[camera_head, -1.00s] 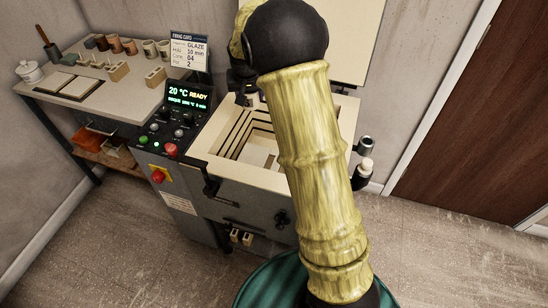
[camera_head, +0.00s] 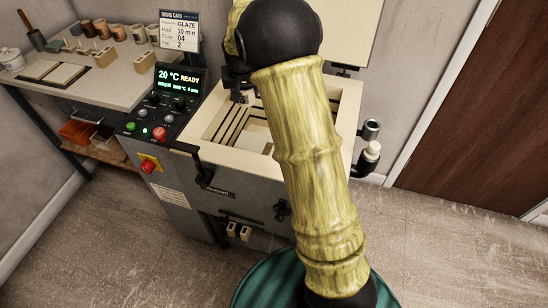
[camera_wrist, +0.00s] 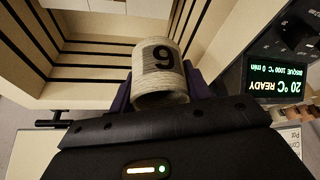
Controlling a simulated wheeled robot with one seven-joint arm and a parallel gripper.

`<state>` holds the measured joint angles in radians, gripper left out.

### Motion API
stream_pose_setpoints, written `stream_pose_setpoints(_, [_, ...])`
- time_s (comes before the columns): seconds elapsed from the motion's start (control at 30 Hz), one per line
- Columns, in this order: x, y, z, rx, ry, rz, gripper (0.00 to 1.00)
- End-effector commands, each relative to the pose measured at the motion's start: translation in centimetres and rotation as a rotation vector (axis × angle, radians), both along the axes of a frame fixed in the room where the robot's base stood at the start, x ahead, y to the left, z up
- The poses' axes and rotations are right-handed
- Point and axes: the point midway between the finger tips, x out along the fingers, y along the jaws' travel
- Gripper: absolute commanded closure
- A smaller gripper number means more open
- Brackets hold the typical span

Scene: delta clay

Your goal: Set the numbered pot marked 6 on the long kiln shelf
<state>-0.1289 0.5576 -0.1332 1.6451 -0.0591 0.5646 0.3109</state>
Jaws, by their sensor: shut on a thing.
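My gripper (camera_wrist: 160,96) is shut on a pale, ribbed round pot (camera_wrist: 176,88), with a purple finger on each side. A dark label on the pot shows a digit that looks like a 9 in the wrist view, where the display text is upside down, so it reads as 6. The pot is held with the open kiln chamber behind it. In the head view my arm hides the pot and most of the gripper. A pale slab (camera_head: 256,139) shows low inside the kiln; I cannot tell whether it is the long shelf.
The kiln (camera_head: 196,154) has a pale rim, grooved inner walls and a raised lid (camera_head: 347,30). Its control panel (camera_head: 180,81) reads 20 °C READY. A worktable (camera_head: 95,80) with several pots and blocks stands at left. A brown door (camera_head: 480,120) is at right.

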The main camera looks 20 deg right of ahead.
Motion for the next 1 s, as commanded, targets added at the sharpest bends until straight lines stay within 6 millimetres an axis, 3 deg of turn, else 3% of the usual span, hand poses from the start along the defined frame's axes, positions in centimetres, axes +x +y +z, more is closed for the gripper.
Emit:
stream_pose_setpoints(0.03, [0.0,-0.1,-2.3,-0.001,0.0,-0.001,0.8])
stream_pose_setpoints(0.3, [0.0,0.4,-8.9,0.0,0.001,0.005,0.8])
stream_pose_setpoints(0.43, [0.0,0.5,-10.0,0.0,0.0,0.008,0.8])
stream_pose_setpoints(0.77, [0.0,0.3,-9.9,0.0,0.0,0.004,0.8])
stream_pose_setpoints(1.0, [-0.1,0.2,-13.1,0.0,0.003,0.003,0.8])
